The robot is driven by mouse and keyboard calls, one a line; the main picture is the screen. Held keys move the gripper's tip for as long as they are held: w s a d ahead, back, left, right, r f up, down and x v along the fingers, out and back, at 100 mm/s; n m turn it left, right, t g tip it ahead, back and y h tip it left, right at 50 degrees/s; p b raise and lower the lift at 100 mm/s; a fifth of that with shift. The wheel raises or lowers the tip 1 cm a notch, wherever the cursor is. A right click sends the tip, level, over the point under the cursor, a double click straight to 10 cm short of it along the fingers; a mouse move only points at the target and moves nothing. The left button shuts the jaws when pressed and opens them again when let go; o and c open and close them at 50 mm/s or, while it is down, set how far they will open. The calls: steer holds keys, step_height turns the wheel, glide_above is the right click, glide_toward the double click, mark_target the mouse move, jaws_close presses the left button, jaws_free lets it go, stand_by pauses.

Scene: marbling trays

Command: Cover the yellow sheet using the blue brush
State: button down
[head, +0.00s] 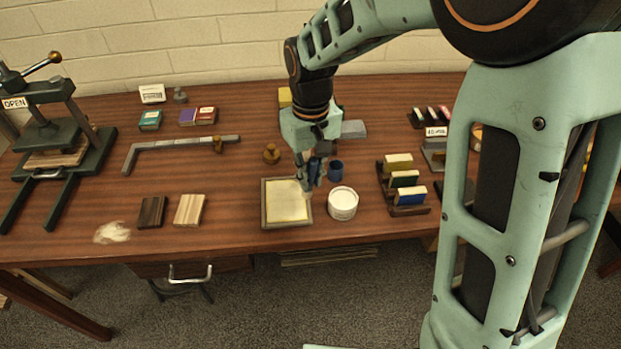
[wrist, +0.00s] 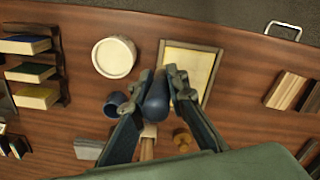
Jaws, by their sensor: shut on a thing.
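The yellow sheet (head: 287,203) lies in a shallow grey-framed tray (head: 265,204) near the table's front edge. It also shows in the wrist view (wrist: 186,69), its surface pale yellow. My gripper (head: 312,182) is over the tray's right side, between the tray and a white tub. In the wrist view my gripper (wrist: 156,92) is shut on the blue brush (wrist: 155,102), whose rounded blue part shows between the fingers. The brush's tip is hidden, so I cannot tell whether it touches the sheet.
The white tub (head: 343,204) and a dark blue cup (head: 336,172) stand close on the right. A brass knob-like piece (head: 271,153) stands behind the tray. A rack of coloured blocks (head: 408,211) is further right. Wooden blocks (head: 189,210) lie left; the table between them and the tray is clear.

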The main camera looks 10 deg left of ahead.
steer(key=shift+r+p, duration=0.75)
steer(key=shift+r, duration=0.55)
steer(key=shift+w, duration=0.1)
